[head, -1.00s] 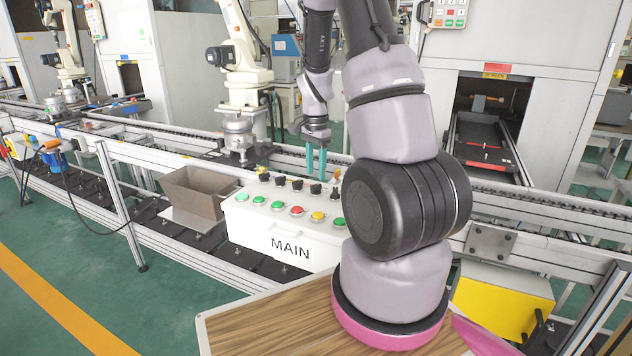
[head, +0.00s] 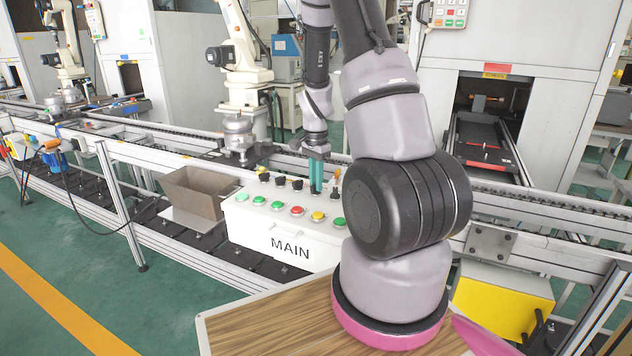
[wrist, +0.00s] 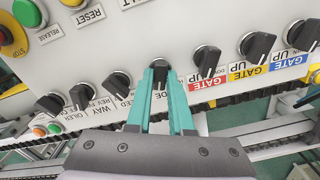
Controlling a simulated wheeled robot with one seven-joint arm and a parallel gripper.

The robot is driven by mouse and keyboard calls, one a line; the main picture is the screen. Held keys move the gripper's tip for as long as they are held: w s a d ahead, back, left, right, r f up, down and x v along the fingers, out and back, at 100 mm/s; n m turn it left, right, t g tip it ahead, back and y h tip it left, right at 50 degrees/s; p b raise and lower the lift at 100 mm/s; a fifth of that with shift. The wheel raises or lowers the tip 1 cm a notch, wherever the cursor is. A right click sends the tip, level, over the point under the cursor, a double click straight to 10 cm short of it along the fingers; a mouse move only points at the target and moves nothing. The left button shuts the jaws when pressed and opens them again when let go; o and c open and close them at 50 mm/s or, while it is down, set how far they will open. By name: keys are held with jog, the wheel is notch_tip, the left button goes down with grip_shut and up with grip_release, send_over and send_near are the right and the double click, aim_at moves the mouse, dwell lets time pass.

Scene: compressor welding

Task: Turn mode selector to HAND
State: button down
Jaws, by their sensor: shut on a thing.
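The mode selector is a black rotary knob (wrist: 159,66) on the white control panel (wrist: 120,40). It is in the middle of the wrist view, with a label ending in "DE" partly hidden by my right finger. My gripper (wrist: 160,78) has its two teal fingers on either side of this knob and is shut on it. In the head view, my gripper (head: 316,178) points down at the row of black knobs on top of the white MAIN box (head: 250,225). The fingers hide the held knob there. The knob's pointer direction and its position marks cannot be read.
Black knobs stand close on both sides, one (wrist: 207,60) with a red GATE label and another (wrist: 117,82) on the left. A green RELEASE button (wrist: 27,12) is farther off. A brown metal bin (head: 195,190) stands left of the box in the head view.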

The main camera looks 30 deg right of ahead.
jog(key=n, duration=0.8)
jog(key=shift+n, duration=0.6)
dwell(0.4)
jog(key=c, duration=0.8)
grip_release()
notch_tip(320, 180, up, 11)
